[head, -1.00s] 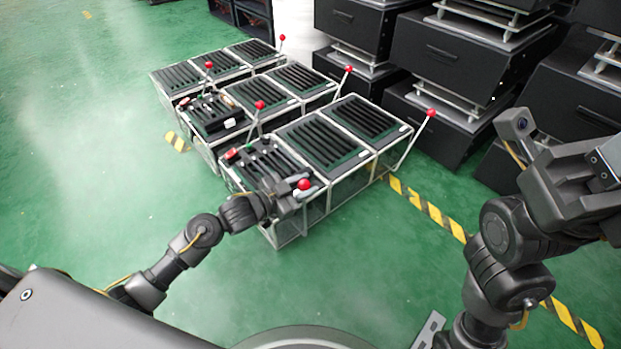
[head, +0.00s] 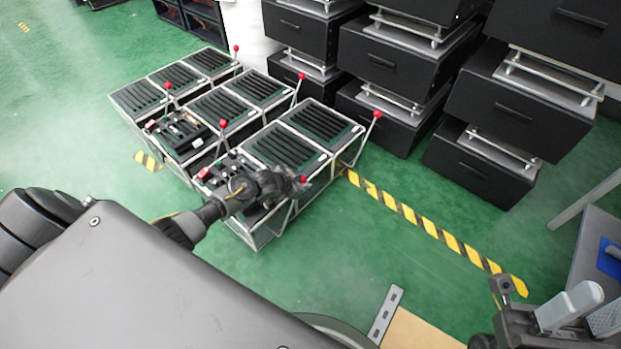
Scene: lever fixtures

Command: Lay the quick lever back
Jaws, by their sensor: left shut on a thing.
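Lever fixtures stand in three rows of framed boxes with black slatted tops (head: 280,150). Several thin metal levers with red ball knobs rise from them. My left gripper (head: 291,184) is at the near end of the closest row, shut on a lever there.
Stacked black drawer units (head: 485,125) stand behind and to the right of the fixtures. A yellow-black floor stripe (head: 430,225) runs from the closest row toward the lower right. A grey stand (head: 595,245) is at the right edge.

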